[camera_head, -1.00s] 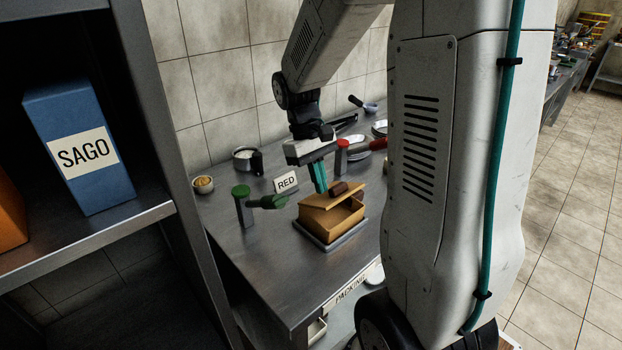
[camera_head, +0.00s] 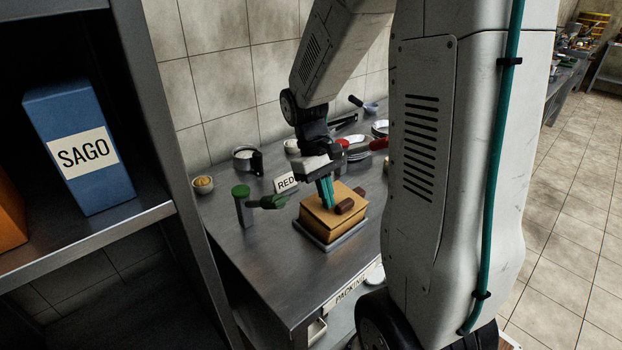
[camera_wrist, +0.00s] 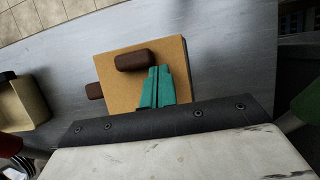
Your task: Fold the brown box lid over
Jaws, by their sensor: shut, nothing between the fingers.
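The brown box (camera_head: 334,222) stands on a grey tray (camera_head: 347,236) on the steel table. Its lid (camera_head: 318,207) lies flat over the top, and I see no gap at the sides in view. A dark brown handle (camera_head: 345,206) sits on the lid, and a second dark brown piece (camera_head: 360,191) shows at the lid's edge. My gripper (camera_head: 331,207) is shut and empty, with its teal fingertips at the lid's top. In the wrist view my fingers (camera_wrist: 158,70) lie over the lid (camera_wrist: 118,93) beside the handle (camera_wrist: 135,60).
A RED sign (camera_head: 286,182), a pot (camera_head: 246,159) and a small bowl (camera_head: 203,185) stand behind. A shelf with a SAGO box (camera_head: 83,150) borders the left. The table's front left is clear.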

